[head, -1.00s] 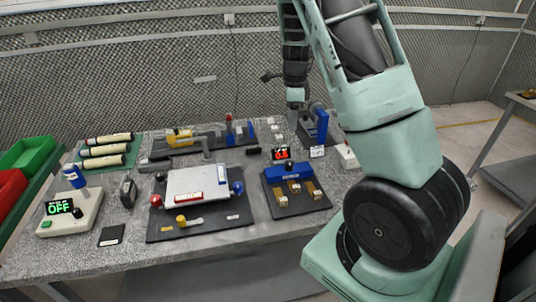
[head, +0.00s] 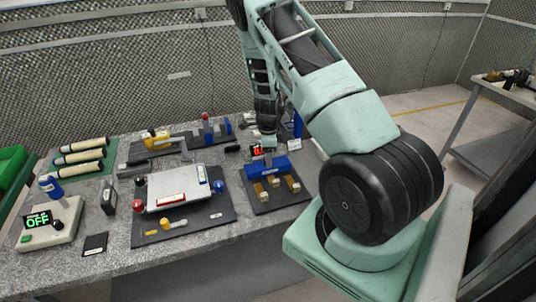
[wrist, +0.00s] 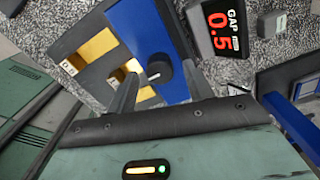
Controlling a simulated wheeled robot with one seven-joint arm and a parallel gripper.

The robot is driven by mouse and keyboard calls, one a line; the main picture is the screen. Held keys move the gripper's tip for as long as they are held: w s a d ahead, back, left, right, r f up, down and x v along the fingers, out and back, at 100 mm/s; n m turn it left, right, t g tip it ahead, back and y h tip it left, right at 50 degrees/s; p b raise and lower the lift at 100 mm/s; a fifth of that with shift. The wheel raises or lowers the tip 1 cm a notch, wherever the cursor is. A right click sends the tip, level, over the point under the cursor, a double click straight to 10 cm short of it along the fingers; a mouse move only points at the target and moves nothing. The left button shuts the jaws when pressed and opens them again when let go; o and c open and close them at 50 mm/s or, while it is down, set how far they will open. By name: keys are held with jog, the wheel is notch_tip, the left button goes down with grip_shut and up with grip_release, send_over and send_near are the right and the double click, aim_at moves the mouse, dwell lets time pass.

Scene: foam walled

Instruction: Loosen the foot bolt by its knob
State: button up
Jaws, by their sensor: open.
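A black knob (wrist: 159,70) stands on top of a blue block (wrist: 140,25) in the wrist view. My gripper (wrist: 160,82) is open, with one finger on each side of the knob in the picture. I see no contact, and cannot tell how far down the fingers reach. In the head view my gripper (head: 268,147) is over the blue block (head: 262,170), which sits on a dark plate (head: 284,203). The knob is hidden there. The bolt's shaft is not visible.
Tan blocks (head: 275,182) stick out in front of the blue block. A GAP display (wrist: 220,32) reading 0.5 is close behind it. A blue stand (head: 298,125) is to the right. A grey plate fixture (head: 180,190) with coloured knobs lies to the left.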

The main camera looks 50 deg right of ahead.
jog(key=shift+f, duration=0.35)
jog(key=c, duration=1)
